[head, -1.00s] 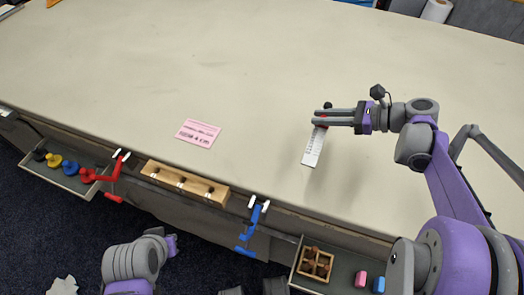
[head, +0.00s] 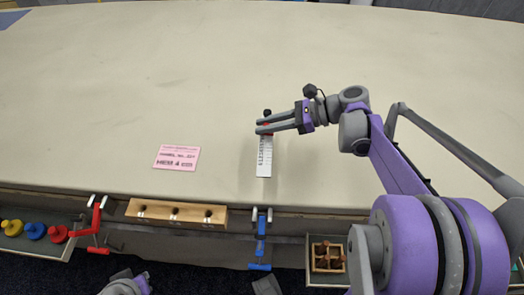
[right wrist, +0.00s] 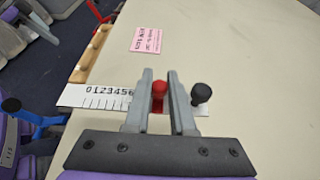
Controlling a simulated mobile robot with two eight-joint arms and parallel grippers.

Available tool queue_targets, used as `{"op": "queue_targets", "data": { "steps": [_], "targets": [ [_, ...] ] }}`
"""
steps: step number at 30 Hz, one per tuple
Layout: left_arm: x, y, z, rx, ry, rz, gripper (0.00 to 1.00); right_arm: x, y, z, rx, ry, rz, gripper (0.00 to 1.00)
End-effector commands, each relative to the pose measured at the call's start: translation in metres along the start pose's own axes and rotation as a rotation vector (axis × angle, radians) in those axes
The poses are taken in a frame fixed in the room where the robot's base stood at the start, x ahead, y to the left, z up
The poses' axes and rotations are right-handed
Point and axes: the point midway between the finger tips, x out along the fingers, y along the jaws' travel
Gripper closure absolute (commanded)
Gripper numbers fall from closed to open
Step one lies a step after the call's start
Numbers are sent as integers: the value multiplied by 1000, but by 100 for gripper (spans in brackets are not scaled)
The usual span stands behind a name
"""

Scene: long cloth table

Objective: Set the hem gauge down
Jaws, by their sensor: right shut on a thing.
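The hem gauge (head: 264,160) is a white ruler with black marks and numbers, a red knob and a black knob. My right gripper (head: 260,127) is shut on it near its knob end, over the table (head: 350,60). In the head view its ruler end points toward the front edge. In the right wrist view the gauge (right wrist: 95,97) runs crosswise, with the red knob between the fingers (right wrist: 159,92). I cannot tell whether it touches the cloth.
A pink printed card (head: 177,158) lies left of the gauge. Along the front edge are a wooden block with holes (head: 175,213), a red clamp (head: 97,225) and a blue clamp (head: 260,240). Open drawers hold colored pieces and a wooden box (head: 328,257). The table beyond is clear.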

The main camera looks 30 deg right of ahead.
Motion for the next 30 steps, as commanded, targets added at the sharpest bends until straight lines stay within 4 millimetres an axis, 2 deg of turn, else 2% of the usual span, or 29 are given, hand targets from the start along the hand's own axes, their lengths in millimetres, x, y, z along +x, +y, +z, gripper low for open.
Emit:
{"op": "queue_targets", "data": {
  "steps": [3,15,27,28,30],
  "targets": [
    [4,0,2,0,-2,0,100,10,0,-22,0,-1,1,100],
    [10,0,6,0,-4,0,100,28,0,-66,0,-1,1,100],
    [12,0,8,0,-5,0,100,30,0,-72,1,-1,1,100],
    [12,0,7,0,-4,0,100,30,0,-72,0,0,1,74],
    [11,0,7,0,-4,0,100,30,0,-71,0,0,0,61]
  ]
}}
